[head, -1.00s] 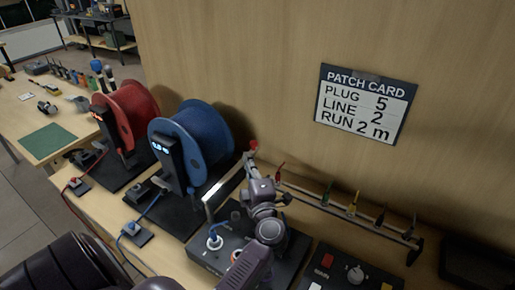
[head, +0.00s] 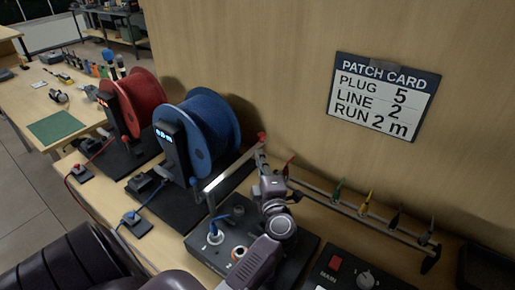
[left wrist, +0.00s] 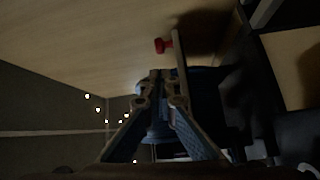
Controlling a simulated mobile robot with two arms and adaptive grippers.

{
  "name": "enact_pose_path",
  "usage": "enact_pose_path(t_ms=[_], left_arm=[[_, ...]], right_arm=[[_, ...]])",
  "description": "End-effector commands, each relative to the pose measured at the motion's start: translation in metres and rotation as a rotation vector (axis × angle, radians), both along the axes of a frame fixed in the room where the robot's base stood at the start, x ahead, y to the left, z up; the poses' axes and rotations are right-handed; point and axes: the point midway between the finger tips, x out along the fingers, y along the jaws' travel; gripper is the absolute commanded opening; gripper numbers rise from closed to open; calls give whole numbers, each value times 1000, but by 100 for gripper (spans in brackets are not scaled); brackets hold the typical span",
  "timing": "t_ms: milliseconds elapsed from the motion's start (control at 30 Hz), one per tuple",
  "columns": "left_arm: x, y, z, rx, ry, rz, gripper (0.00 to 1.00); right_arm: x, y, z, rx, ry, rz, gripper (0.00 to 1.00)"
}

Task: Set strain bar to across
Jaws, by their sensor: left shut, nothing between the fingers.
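I take the strain bar (head: 228,177) to be the pale metal bar on a post at the back left of the dark plug panel (head: 205,250). It slants away toward the wall, with a red knob (head: 262,136) at its far end. My left gripper (head: 264,162) is shut and empty, just right of the bar and below the knob; whether it touches the bar I cannot tell. In the left wrist view the red knob (left wrist: 163,45) and bar (left wrist: 181,60) lie just beyond the closed fingertips (left wrist: 162,78). My right gripper is not in view.
A blue reel (head: 205,125) and a red reel (head: 135,100) stand left of the bar. A rail (head: 330,203) with several coloured clips runs right along the wall. A switch box (head: 345,270) sits front right. A patch card (head: 384,97) hangs on the wall.

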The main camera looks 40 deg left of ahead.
Motion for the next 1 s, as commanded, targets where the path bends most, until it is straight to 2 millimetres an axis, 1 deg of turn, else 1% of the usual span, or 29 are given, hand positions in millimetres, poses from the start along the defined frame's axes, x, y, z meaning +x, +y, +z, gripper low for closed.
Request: enact_pose_path(t_ms=[100, 300, 400, 500, 700, 1000], left_arm=[[12, 16, 5, 5, 0, 2, 0], [35, 47, 6, 5, 1, 3, 0], [44, 58, 6, 4, 0, 2, 0], [50, 66, 6, 3, 2, 1, 0], [54, 72, 5, 1, 1, 1, 0], [55, 72, 5, 1, 1, 0, 0]], right_arm=[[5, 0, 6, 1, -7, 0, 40], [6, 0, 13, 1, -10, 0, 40], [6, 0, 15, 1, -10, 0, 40], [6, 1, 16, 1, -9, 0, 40], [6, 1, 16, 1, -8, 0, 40], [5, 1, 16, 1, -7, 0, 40]])
